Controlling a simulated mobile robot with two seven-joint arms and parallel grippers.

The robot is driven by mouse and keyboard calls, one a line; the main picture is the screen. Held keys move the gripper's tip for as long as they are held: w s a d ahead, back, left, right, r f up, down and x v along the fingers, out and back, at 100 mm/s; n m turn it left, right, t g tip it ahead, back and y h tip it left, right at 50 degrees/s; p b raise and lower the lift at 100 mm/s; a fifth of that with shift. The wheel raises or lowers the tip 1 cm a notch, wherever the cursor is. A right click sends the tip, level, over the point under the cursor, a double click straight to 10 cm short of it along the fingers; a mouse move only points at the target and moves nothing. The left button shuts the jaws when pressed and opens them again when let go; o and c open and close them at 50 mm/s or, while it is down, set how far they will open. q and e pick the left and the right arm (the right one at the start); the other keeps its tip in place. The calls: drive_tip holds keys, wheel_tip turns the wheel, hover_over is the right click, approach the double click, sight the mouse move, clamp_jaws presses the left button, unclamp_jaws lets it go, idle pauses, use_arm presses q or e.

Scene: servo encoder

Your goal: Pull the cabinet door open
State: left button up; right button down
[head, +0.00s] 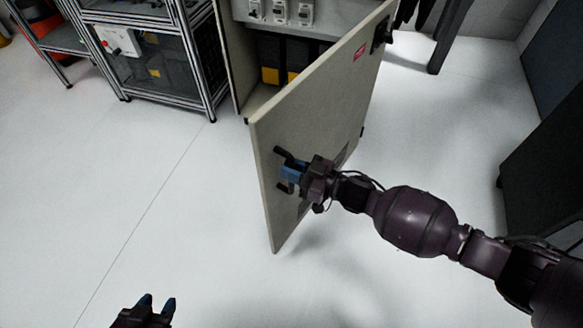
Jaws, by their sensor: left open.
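The grey cabinet door (325,110) stands wide open, swung out from the cabinet (238,62). Its dark handle (285,153) is on the face turned toward my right arm, near the door's free edge. My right gripper (291,173) is at the handle, its blue fingers closed around the middle of it. The fingers hide that part of the handle. My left gripper (157,303) is open and empty at the bottom left, over the floor and well away from the door.
Inside the cabinet are white switch units (280,12) on a shelf and dark and yellow boxes (270,75) below. A metal-framed rack (165,60) stands left of the cabinet. Dark furniture (550,165) stands at the right edge. The white floor in front is clear.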

drive_tip(key=shift+d, duration=0.15)
drive_tip(key=s+d+n+g, duration=0.1)
drive_tip(key=s+d, duration=0.3)
drive_tip(key=d, duration=0.8)
drive_tip(key=s+d+n+g+y, duration=0.1)
drive_tip(key=s+d, duration=0.4)
drive_tip(key=d, duration=0.8)
drive_tip(key=n+g, duration=0.1)
drive_tip(key=g, duration=0.1)
drive_tip(key=shift+g, duration=0.3)
drive_tip(key=shift+s, duration=0.1)
drive_tip(key=c, duration=1.1)
unclamp_jaws()
drive_tip(key=s+d, duration=0.1)
drive_tip(key=d, duration=0.9)
drive_tip(key=shift+s+d, duration=0.3)
drive_tip(key=shift+s, duration=0.05)
